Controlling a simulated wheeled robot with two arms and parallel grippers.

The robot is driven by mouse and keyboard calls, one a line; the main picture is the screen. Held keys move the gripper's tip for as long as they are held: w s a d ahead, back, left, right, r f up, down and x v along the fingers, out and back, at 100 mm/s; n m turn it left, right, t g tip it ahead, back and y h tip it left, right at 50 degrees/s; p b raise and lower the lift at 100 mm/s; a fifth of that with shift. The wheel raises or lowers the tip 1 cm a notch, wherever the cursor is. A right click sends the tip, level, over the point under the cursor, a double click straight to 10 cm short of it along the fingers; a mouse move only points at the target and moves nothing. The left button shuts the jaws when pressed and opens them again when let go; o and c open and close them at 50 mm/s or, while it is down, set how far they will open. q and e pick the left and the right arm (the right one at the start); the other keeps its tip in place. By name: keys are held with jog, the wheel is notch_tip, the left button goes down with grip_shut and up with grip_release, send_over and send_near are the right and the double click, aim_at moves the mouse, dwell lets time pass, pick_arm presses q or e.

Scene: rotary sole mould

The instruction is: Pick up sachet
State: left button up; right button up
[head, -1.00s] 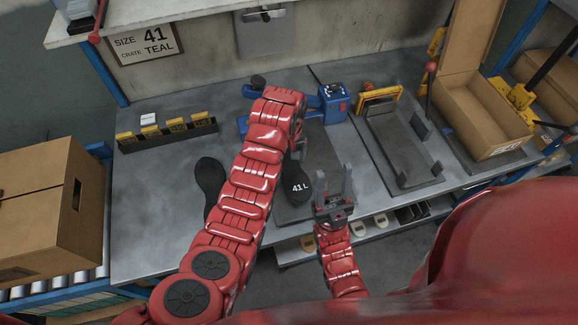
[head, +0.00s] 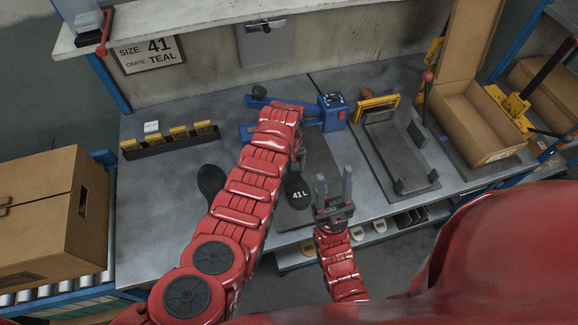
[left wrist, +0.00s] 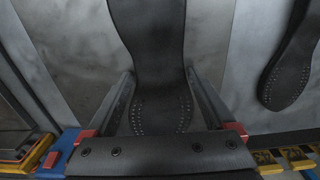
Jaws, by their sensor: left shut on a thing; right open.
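I cannot make out a sachet for certain; a small white item (head: 151,127) sits by the rack of yellow blocks at the back left. A black sole marked 41 L (head: 299,195) lies on a dark plate in the middle of the bench. My left gripper (left wrist: 160,100) is shut on the heel end of this sole (left wrist: 155,45), with a finger on each side. In the head view my red left arm largely hides that gripper. My right gripper (head: 334,187) is open and empty, fingers up, just right of the sole at the bench's front edge.
A second black sole (head: 211,181) lies left of my left arm. A blue clamp device (head: 332,112) stands behind. A dark tray (head: 398,150) with a yellow frame is to the right, then an open cardboard box (head: 478,120). A closed carton (head: 45,215) stands far left.

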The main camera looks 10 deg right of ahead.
aim_at(289, 171)
pick_arm(q)
jog(key=shift+f, duration=0.1)
jog(key=o, duration=1.3)
notch_tip(289, 171, up, 8)
jog(key=b, duration=0.2)
jog(key=shift+r+b, duration=0.25)
jog(key=shift+b, duration=0.15)
jog(key=shift+s+r+p, duration=0.1)
jog(key=shift+r+p, duration=1.25)
jog(key=shift+r, duration=0.55)
